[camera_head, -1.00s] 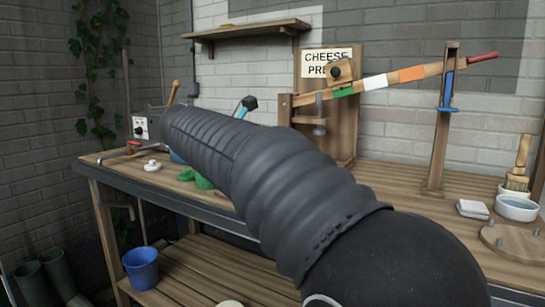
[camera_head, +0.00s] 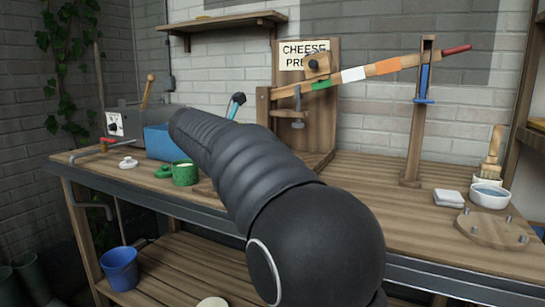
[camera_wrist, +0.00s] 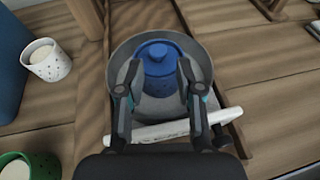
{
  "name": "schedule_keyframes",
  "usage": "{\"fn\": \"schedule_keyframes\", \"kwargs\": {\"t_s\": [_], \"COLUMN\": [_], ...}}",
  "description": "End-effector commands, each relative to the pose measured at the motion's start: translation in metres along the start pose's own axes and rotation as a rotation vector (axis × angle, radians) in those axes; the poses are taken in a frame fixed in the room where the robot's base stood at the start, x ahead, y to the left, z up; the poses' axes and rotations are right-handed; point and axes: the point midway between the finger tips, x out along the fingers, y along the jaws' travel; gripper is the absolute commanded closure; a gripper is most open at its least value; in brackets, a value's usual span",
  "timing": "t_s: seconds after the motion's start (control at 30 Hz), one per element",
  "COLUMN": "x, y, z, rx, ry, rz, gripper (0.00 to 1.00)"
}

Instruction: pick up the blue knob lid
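In the wrist view, the blue knob lid (camera_wrist: 158,52) has a round knob on top and sits over a grey round vessel (camera_wrist: 203,57). My gripper (camera_wrist: 158,72) is open, with one dark finger on each side of the lid's near part. I cannot tell whether the fingers touch it. The lid's lower near side is partly hidden. In the head view, my arm hides the lid and the gripper.
The wooden cheese press (camera_head: 310,130) rises behind. A white flat piece (camera_wrist: 172,131) lies near the vessel.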

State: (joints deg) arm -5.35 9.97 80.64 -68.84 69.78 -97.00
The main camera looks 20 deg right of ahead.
Motion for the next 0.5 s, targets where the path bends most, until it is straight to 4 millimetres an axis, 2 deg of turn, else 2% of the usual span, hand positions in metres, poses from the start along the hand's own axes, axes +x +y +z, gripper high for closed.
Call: {"fn": "schedule_keyframes", "kwargs": {"t_s": [0.3, 0.5], "x": [0.042, 0.046], "y": [0.002, 0.003], "z": [-0.001, -0.001], "rx": [0.000, 0.000], "ry": [0.001, 0.001], "rz": [-0.002, 0.000], "gripper": [0.64, 0.64]}}
